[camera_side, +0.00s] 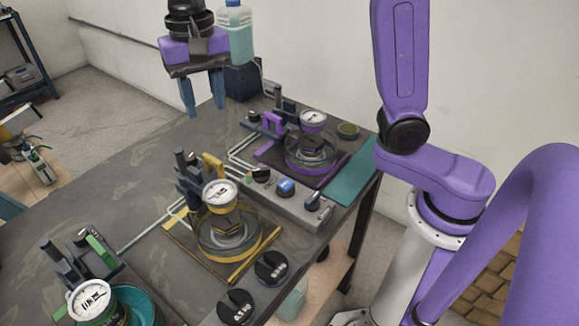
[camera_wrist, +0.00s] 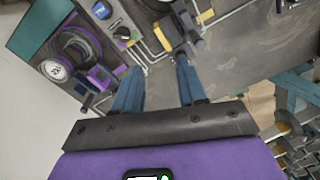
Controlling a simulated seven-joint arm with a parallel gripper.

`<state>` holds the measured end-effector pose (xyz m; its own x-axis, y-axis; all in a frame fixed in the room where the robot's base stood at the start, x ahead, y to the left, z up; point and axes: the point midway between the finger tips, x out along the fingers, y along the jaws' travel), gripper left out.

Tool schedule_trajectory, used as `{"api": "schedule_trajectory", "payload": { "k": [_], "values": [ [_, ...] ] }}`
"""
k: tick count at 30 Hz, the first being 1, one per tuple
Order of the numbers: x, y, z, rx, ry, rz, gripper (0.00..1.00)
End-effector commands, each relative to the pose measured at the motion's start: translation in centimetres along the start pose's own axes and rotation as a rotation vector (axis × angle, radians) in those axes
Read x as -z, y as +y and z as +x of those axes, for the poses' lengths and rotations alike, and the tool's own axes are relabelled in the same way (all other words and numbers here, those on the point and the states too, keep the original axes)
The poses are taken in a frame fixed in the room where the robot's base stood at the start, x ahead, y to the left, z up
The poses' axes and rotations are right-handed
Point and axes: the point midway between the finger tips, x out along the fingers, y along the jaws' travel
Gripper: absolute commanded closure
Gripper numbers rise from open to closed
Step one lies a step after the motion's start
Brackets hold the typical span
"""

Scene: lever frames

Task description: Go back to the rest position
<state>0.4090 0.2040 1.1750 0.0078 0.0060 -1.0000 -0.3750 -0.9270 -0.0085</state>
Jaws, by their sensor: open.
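My gripper (camera_side: 202,96) is at the top of the side view, above the far part of the workbench (camera_side: 120,190). Its two blue fingers are apart with nothing between them, and they point down. In the wrist view the open fingers (camera_wrist: 158,88) hang over the bench, clear of everything. Three lever frames stand on the bench: a purple one (camera_side: 272,124) at the back, a yellow one (camera_side: 213,166) in the middle and a green one (camera_side: 100,245) at the front left. Each has a round dial gauge beside it. The yellow frame (camera_wrist: 192,28) also shows in the wrist view.
A grey control box (camera_side: 300,205) with knobs sits between the purple and yellow stations. Two black round weights (camera_side: 270,267) lie near the bench edge. A bottle of bluish liquid (camera_side: 236,35) appears beside my gripper. The far left bench top is clear.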

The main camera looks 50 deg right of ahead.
Motion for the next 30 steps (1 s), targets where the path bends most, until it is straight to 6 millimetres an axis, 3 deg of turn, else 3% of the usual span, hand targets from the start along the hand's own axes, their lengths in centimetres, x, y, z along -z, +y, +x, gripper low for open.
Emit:
{"api": "schedule_trajectory", "payload": {
  "k": [11,21,30],
  "values": [
    [-6.4,7.2,3.2,0.007,0.002,-0.543,0.59],
    [-12.2,15.3,6.6,0.013,0.006,-1.032,0.59],
    [-16.2,21.8,9.4,0.019,0.012,-1.391,0.59]
  ]
}}
